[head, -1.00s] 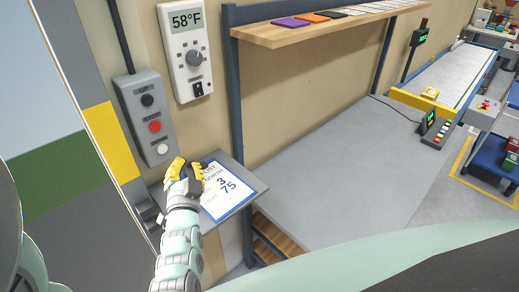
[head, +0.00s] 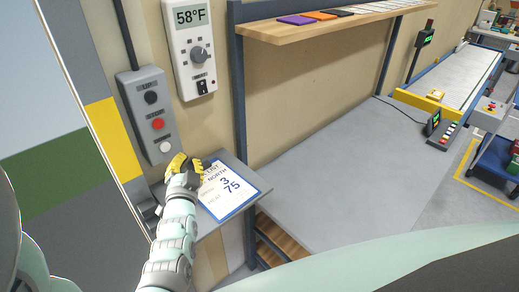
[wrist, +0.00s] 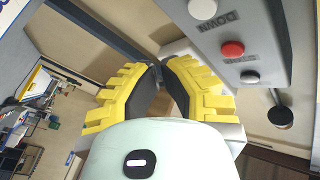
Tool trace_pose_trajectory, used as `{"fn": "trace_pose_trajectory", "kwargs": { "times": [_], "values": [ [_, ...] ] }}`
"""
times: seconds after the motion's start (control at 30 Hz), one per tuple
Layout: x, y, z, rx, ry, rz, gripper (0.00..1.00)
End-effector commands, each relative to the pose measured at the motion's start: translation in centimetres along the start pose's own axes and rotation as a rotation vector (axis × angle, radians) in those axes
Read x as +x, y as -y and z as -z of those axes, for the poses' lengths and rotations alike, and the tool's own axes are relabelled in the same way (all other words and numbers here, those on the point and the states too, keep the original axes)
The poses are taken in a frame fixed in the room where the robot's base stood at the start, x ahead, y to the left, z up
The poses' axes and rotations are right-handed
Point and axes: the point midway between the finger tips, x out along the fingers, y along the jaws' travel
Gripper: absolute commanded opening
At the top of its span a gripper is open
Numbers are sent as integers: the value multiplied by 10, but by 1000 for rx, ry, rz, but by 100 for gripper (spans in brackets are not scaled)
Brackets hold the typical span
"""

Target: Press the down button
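A grey control box (head: 145,112) hangs on the wall at the left in the head view. It has a black button (head: 151,97) at the top, a red button (head: 158,124) in the middle and a white button (head: 165,145) at the bottom. In the wrist view the "DOWN" label sits by the white button (wrist: 194,8), with the red button (wrist: 232,49) lower. My gripper (head: 177,164) is just below and right of the white button, seemingly apart from it. Its yellow fingers (wrist: 161,66) curve together with tips nearly meeting, and nothing shows between them.
A thermostat reading 58°F (head: 189,50) is on the wall right of the box. A clipboard sheet (head: 228,188) lies on a small grey ledge beside my gripper.

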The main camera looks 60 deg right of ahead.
Motion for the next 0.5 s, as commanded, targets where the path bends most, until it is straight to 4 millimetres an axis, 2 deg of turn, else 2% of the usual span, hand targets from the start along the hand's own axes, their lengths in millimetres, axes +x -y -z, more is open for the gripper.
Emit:
{"fn": "trace_pose_trajectory", "kwargs": {
  "times": [0.23,0.5],
  "values": [
    [25,10,-15,-1,-8,1,0],
    [37,19,-19,-1,-4,0,0]
  ]
}}
